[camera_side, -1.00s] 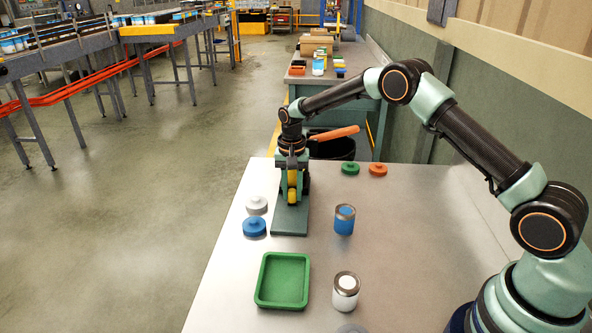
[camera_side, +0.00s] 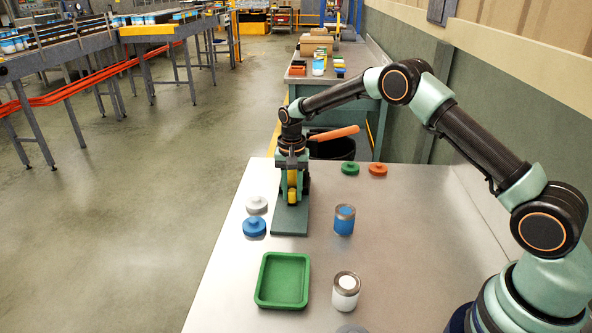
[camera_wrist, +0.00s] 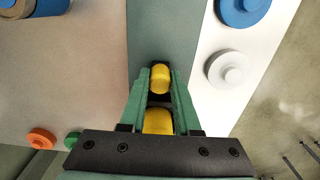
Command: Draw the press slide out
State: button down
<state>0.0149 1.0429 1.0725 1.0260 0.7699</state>
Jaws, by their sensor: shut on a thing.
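A second yellow part (camera_wrist: 158,122) shows between the fingers, closer to the wrist. My gripper and wrist hide much of the press body in the side view.
White lid (camera_side: 257,205) and blue lid (camera_side: 254,227) lie left of the press. A blue can (camera_side: 344,220) stands to its right. A green tray (camera_side: 262,283) and white can (camera_side: 346,292) are in front. Green (camera_side: 350,169) and orange (camera_side: 377,170) lids lie behind. The table's right side is clear.

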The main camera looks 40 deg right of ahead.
dwell(0.5)
jog(key=s+a, duration=0.9)
jog(key=shift+s+a, duration=0.25)
jog(key=shift+a, duration=0.05)
jog(key=c, duration=0.6)
grip_release()
jog(key=shift+r, duration=0.1)
jog(key=shift+r, duration=0.3)
notch_tip(320, 180, up, 11)
jog(key=shift+r, duration=0.2)
